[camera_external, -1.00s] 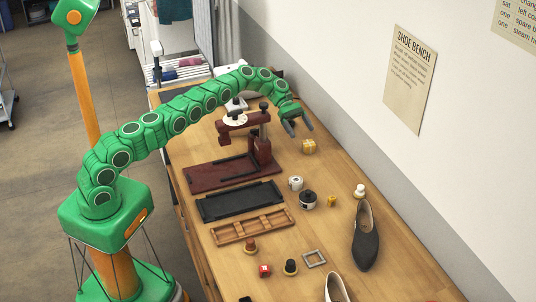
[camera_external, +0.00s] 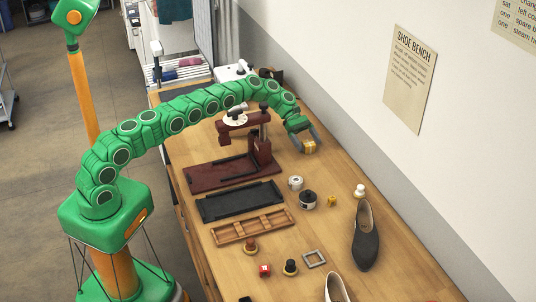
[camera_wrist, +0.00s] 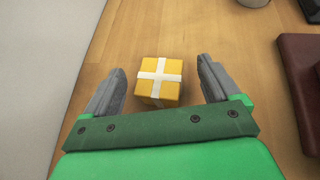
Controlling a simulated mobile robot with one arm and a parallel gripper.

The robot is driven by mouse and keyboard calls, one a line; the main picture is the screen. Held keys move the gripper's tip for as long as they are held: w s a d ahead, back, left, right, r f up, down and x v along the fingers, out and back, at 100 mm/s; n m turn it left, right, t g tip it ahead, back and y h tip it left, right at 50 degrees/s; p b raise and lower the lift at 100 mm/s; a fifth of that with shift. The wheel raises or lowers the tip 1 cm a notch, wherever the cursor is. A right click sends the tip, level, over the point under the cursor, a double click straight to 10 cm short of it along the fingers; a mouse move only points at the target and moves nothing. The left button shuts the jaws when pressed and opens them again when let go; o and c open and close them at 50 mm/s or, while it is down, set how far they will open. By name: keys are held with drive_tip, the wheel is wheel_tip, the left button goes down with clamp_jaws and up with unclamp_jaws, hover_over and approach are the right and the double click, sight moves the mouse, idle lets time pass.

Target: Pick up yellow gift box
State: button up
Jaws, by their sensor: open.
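The yellow gift box (camera_external: 309,147) with a white ribbon cross sits on the wooden bench top, toward the far end. My gripper (camera_external: 308,143) is right at it, with its fingers on either side of the box. In the wrist view the box (camera_wrist: 159,78) lies between the two grey fingers of my gripper (camera_wrist: 162,82). Both fingers stand apart from it, with bare wood showing on each side. The gripper is open.
A dark red press (camera_external: 240,160) stands left of the box, also at the wrist view's right edge (camera_wrist: 301,75). The wall is to the right.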

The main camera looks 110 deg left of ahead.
drive_tip(key=shift+w+d+f, duration=0.25)
drive_tip(key=shift+w+d, duration=0.05)
drive_tip(key=shift+w, duration=0.1)
drive_tip(key=c, duration=1.2)
